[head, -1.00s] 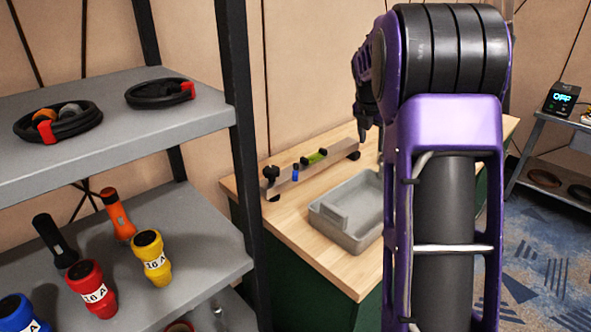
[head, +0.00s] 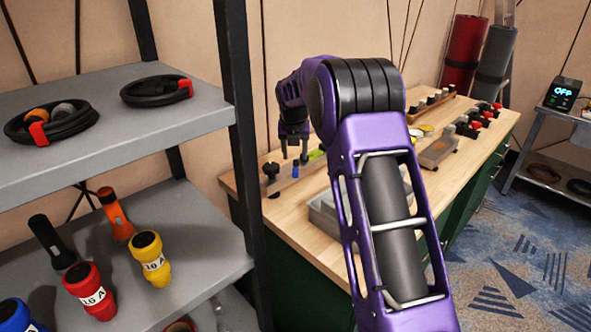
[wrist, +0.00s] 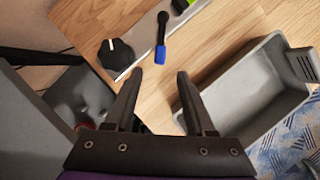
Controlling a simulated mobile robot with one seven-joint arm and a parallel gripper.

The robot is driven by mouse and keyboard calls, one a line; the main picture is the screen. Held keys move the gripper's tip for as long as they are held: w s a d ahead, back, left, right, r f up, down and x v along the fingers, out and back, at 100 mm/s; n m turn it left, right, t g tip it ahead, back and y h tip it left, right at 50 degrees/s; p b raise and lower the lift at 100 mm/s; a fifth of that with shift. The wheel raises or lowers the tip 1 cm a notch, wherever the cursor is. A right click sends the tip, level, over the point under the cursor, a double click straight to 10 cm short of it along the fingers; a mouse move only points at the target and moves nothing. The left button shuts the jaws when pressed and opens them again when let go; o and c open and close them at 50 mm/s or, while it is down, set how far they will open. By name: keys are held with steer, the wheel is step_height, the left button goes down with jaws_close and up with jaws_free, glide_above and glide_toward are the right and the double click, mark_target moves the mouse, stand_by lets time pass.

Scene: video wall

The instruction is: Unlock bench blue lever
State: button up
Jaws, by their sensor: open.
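The blue lever (wrist: 160,55) shows in the wrist view as a black stem with a blue tip on a metal strip (wrist: 139,45). In the head view the blue part (head: 295,171) is small, on the wooden bench just below my gripper. My gripper (wrist: 156,76) is open and empty, its two fingers apart. In the wrist view the blue tip appears ahead of and between the fingertips, not touched by them. In the head view my gripper (head: 293,155) points down over the strip. My arm hides part of the strip's right end.
A black knob (wrist: 116,56) sits left of the lever, and a green part (head: 316,155) right of it. A grey tray (wrist: 262,85) stands right of the fingers. A grey shelf (head: 190,105) with cables and torches stands at left.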

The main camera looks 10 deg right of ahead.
mark_target(295, 171)
steer(key=x, duration=0.8)
steer(key=shift+w+f, duration=0.1)
steer(key=shift+f, duration=0.05)
jaws_close()
stand_by(1.1)
